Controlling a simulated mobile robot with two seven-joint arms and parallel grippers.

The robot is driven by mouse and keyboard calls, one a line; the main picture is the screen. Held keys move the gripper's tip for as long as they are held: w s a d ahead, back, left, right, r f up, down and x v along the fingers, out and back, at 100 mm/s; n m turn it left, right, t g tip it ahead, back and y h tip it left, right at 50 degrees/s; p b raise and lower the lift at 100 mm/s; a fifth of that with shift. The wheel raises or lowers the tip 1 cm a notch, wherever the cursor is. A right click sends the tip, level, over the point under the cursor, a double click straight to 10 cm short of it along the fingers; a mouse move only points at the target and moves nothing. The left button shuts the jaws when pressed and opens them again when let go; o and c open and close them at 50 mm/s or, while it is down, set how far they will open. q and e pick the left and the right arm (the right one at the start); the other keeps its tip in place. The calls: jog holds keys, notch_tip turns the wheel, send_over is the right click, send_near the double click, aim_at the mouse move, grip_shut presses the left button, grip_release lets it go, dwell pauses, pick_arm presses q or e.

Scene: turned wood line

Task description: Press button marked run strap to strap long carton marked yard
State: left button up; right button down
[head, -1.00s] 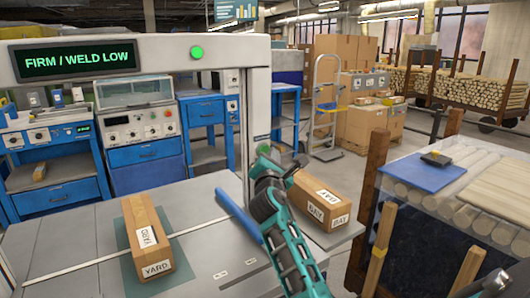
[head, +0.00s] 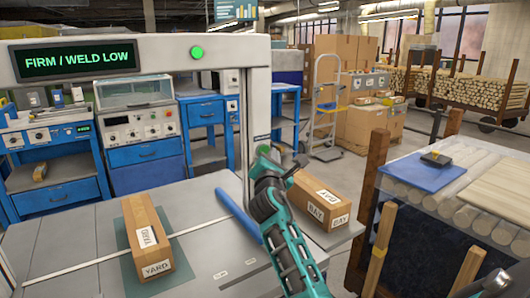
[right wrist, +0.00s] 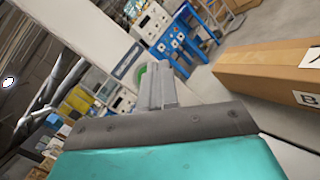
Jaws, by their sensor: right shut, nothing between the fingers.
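The long carton marked YARD (head: 148,240) lies on a dark green mat (head: 130,221) on the strapping machine's table. A thin pale line, perhaps strap or a slot, runs across the table on both sides of it. My right gripper (head: 279,158) is at the machine's right post (head: 257,110), shut and empty. In the right wrist view the closed fingers (right wrist: 156,72) overlap a green round button (right wrist: 140,76) on the post. Whether they touch it, and its marking, I cannot tell. My left gripper is out of view.
The machine's display (head: 76,61) reads FIRM / WELD LOW, with a green lamp (head: 197,53) beside it. Another carton (head: 318,198) marked BAY or DAY lies right of the post. A blue bar (head: 238,214) lies along the table edge. A timber rack (head: 450,190) stands at right.

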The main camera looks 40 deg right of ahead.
jog(key=shift+w, duration=0.4)
jog(key=shift+w, duration=0.35)
dwell(0.7)
jog(key=shift+s, duration=0.1)
jog(key=shift+s+p, duration=0.6)
jog(key=shift+s, duration=0.05)
jog(key=shift+s, duration=0.15)
jog(key=s+p, duration=0.2)
jog(key=s, duration=0.2)
jog(key=shift+s+a+p, duration=0.3)
jog(key=shift+s+p, duration=0.05)
jog(key=shift+p, duration=0.05)
